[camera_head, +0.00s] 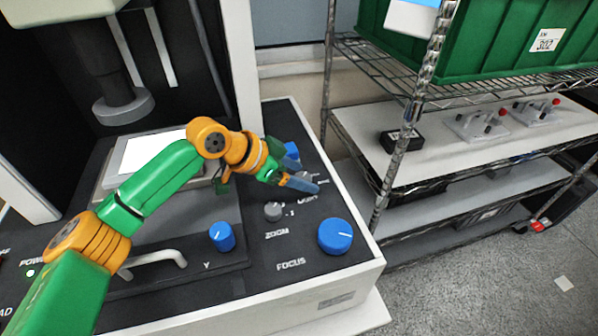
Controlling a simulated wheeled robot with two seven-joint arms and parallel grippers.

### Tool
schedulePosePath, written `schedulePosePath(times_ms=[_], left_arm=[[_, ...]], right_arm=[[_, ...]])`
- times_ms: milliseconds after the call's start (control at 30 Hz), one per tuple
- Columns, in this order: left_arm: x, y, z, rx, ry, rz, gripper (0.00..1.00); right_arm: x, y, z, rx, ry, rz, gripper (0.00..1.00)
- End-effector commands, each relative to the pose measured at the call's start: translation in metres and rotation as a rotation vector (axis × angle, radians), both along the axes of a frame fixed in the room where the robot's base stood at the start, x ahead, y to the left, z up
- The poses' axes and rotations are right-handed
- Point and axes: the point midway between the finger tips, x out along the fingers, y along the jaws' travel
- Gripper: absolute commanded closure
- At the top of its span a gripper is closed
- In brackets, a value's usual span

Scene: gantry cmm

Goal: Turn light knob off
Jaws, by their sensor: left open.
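The light knob (304,175) is a small grey knob on the black control panel, just above a partly covered label that seems to read LIGHT. My left gripper (308,177) comes in from the left and is open. Its two blue-grey fingers lie on either side of the knob in the picture and hide part of it. I cannot tell whether they touch it, and the knob's pointer setting is not clear. My right gripper is not in view.
Close by are the grey zoom knob (273,211), the large blue focus knob (335,236), and blue knobs at the Y label (221,236) and behind the gripper (291,150). A lens column (122,105) stands at the left. A wire shelf (400,150) stands right of the machine.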

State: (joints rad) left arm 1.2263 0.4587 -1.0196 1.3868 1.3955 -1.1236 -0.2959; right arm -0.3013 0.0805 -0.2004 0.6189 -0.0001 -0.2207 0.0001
Motion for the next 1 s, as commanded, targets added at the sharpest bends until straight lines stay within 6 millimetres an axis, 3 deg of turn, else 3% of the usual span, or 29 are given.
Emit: schedulePosePath(times_ms=[67, 333, 667, 1000], left_arm=[[0.0, 0.0, 0.0, 0.0, 0.0, 0.0, 0.29], [0.0, 0.0, 0.0, 0.0, 0.001, -0.001, 1.0], [-0.001, 0.0, 0.003, 0.0, 0.002, 0.047, 1.0], [-0.004, -0.003, 0.008, 0.0, 0.003, 0.29, 1.0]], right_arm=[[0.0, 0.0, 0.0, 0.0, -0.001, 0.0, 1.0], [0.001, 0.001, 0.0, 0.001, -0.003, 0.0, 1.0], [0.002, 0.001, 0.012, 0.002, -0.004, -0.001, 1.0], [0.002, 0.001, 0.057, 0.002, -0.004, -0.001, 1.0]])
